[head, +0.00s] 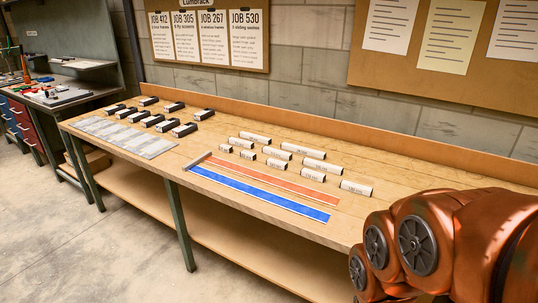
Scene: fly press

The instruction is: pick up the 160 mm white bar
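Several white bars lie in short rows on the wooden bench (420,180), right of its middle. They differ in length and carry small dark print that is too small to read, so I cannot tell which one is 160 mm. Among them are a bar at the back left (255,137), a bar in the middle (300,149), a longer bar to its right (322,166) and a bar at the near right end (356,187). My orange arm fills the lower right corner; its gripper does not show.
Black-and-white blocks (184,130) and grey plates (125,137) lie further left. A low wooden ledge (290,120) runs along the back.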

